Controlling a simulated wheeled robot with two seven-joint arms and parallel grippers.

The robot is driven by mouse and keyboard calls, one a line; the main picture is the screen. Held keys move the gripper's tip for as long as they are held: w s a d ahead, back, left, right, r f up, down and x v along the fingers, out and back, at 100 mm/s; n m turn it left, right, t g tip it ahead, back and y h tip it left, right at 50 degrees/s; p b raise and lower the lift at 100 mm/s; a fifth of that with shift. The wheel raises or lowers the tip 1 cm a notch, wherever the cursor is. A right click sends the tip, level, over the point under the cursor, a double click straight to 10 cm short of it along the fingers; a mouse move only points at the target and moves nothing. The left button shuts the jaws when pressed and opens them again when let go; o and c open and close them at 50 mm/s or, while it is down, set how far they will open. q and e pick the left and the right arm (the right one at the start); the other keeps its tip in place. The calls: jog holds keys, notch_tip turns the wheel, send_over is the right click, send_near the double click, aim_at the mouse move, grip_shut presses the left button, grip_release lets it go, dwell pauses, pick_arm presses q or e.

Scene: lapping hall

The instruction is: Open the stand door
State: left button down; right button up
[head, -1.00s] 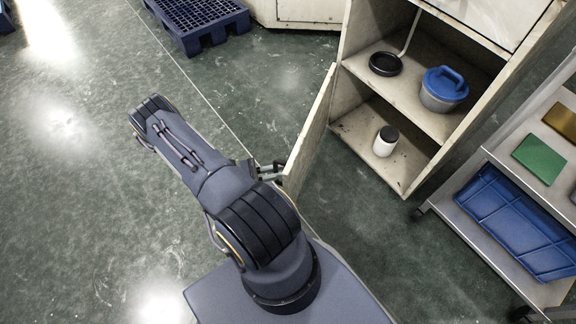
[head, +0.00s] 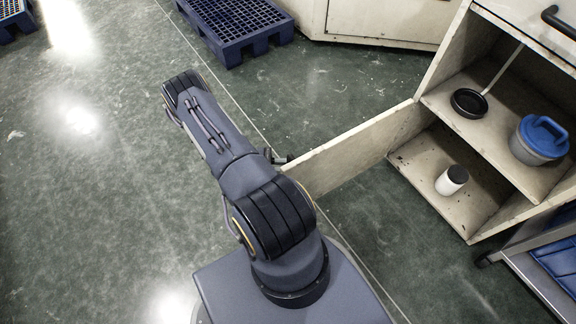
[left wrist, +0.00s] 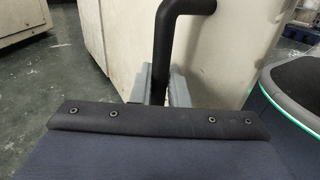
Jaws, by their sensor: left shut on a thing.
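The stand door (head: 356,152) is a pale, worn panel standing well open, hinged on the left edge of the stand (head: 465,38). My left gripper (head: 279,157) is at the door's free edge, partly hidden behind my own arm. In the left wrist view its fingers (left wrist: 158,88) are shut on the black bar handle (left wrist: 163,48) of the pale door (left wrist: 215,50). My right gripper is in neither view.
Inside the stand are a black dish (head: 469,103), a blue-lidded grey pot (head: 540,139) and a white jar with a dark lid (head: 452,180). A blue pallet (head: 236,22) lies at the back. A cart with a blue tray (head: 560,262) stands at the right. Floor at the left is clear.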

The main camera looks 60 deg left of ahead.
pick_arm(q)
jog(key=shift+a, duration=0.15)
jog(key=c, duration=1.5)
grip_release()
jog(key=shift+w, duration=0.1)
jog(key=p+v, duration=0.1)
jog(key=v, duration=0.6)
jog(key=shift+s+a, duration=0.15)
jog(key=shift+s, duration=0.25)
